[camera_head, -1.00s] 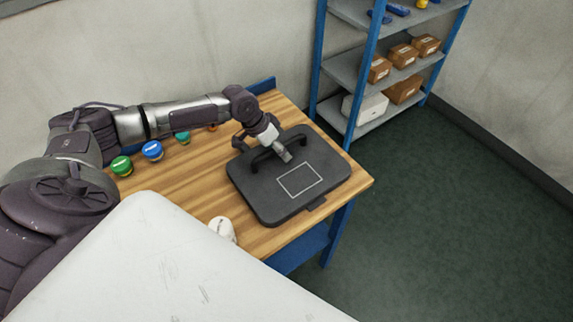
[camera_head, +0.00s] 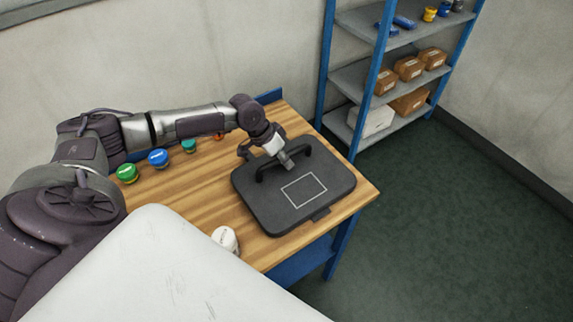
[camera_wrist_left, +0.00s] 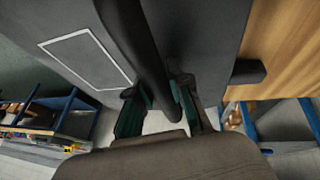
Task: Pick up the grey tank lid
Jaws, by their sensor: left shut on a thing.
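The grey tank lid (camera_head: 290,210) is a dark grey rounded slab with a thin white rectangle outlined on top and a black bar handle (camera_head: 304,151). It is over the right part of the wooden bench; I cannot tell whether it touches the top. My left gripper (camera_head: 285,162) is shut on the lid's handle. In the left wrist view the gripper fingers (camera_wrist_left: 158,108) stand on either side of the dark handle (camera_wrist_left: 143,50), and the lid's surface (camera_wrist_left: 85,25) fills the upper part. My right gripper is not in view.
The wooden bench (camera_head: 185,200) holds a green-lidded jar (camera_head: 127,173), a blue-lidded jar (camera_head: 158,158), a teal one (camera_head: 189,145) and a white container (camera_head: 225,239). A blue-framed shelf (camera_head: 364,85) with boxes stands behind. The floor (camera_head: 450,220) at right is clear.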

